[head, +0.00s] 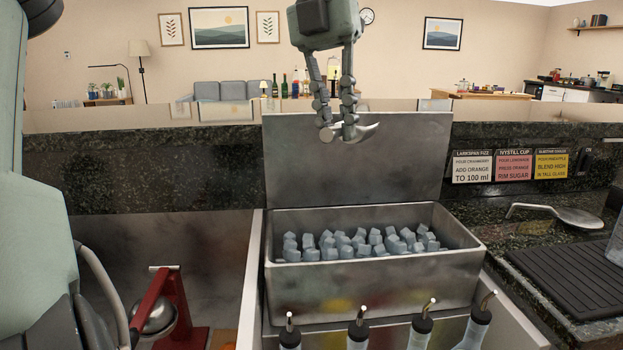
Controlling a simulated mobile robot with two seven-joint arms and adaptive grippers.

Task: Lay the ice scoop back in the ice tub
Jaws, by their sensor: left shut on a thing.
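The ice tub (375,286) is an open grey metal box in the middle of the head view, filled with pale ice cubes (360,245). My left gripper (339,133) points down above and behind the ice, in front of the upright metal panel (355,170). Its fingers are shut on a pale, curved piece, which looks like the ice scoop (368,131). The fingers hide part of it, and its end sticks out to the right. It is held clear of the ice. My right gripper is not in view.
Several capped bottles (358,328) stand along the tub's near side. A red-framed press (165,310) is at lower left. A metal spoon-shaped utensil (570,215) lies on the right counter, behind a black ribbed mat (575,275). Three recipe cards (513,166) stand at the right.

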